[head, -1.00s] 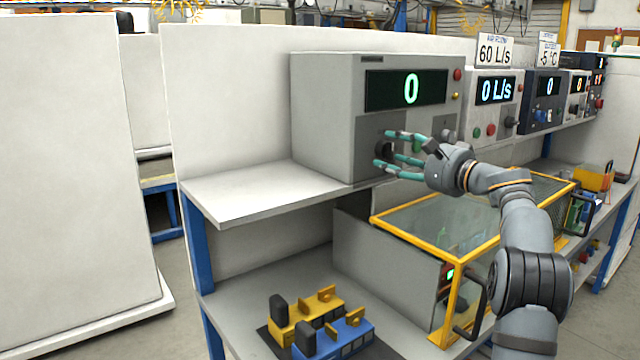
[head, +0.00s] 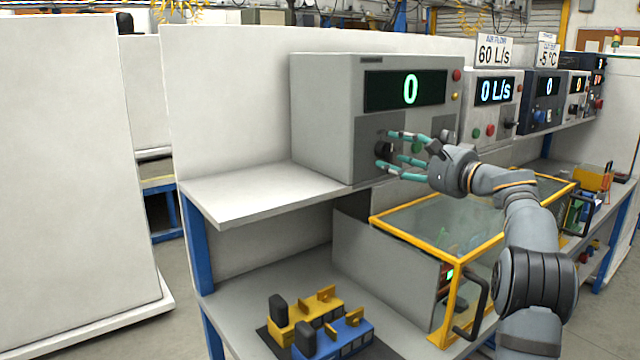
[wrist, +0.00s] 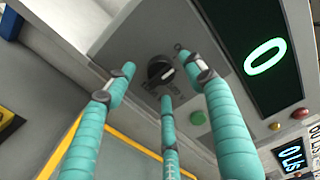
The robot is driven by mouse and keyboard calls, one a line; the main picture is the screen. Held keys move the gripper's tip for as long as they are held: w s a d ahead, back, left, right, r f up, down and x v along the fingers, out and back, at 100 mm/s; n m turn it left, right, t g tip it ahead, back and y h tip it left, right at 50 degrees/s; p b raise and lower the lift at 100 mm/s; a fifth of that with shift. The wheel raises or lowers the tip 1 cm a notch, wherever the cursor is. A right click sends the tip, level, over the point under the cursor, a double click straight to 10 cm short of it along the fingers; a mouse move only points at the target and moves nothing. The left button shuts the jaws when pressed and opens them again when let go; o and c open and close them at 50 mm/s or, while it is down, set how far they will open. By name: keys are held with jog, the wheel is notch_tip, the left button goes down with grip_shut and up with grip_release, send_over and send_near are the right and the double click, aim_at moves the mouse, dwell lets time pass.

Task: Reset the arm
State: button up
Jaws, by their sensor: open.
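My gripper (head: 388,150) has several teal fingers spread open and empty in front of the grey box's (head: 322,125) front panel. The box's display reads a green 0. In the wrist view, a black knob (wrist: 161,70) with a light pointer mark lies beyond my spread fingers (wrist: 160,85), with no clear contact. In the head view, the fingers partly cover the knob (head: 383,146). A green button (wrist: 197,118) is beside the knob in the wrist view.
The grey box stands on a white shelf (head: 255,196). Below are a yellow-framed glass case (head: 425,240) and yellow and blue blocks (head: 345,338) on the lower shelf. More display units, including one reading 0 L/s (head: 494,91), stand to the right. The upper shelf's left part is clear.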

jog(key=x, duration=0.2)
jog(key=shift+w+a+f, duration=0.1)
jog(key=shift+w+a, duration=0.1)
jog(key=shift+a, duration=0.05)
jog(key=shift+r+m+p, duration=0.3)
jog(key=shift+m+p, duration=0.1)
jog(key=shift+p, duration=0.4)
jog(key=shift+s+d+r+m+p, duration=0.1)
jog(key=shift+r+m+p, duration=0.1)
jog(key=shift+m+p, duration=0.85)
jog(key=m+p, duration=0.5)
jog(key=p, duration=0.2)
jog(key=shift+r, duration=0.15)
jog(key=m+p, duration=0.5)
jog(key=p, duration=0.3)
jog(key=shift+d+p, duration=0.1)
jog(key=shift+p, duration=0.2)
jog(key=m+p, duration=0.4)
jog(key=p, duration=0.4)
jog(key=shift+d, duration=0.1)
jog(key=m+p, duration=0.2)
jog(key=p, duration=0.2)
jog(key=shift+m, duration=0.35)
jog(key=shift+f+m+p, duration=0.3)
jog(key=shift+f+p, duration=0.05)
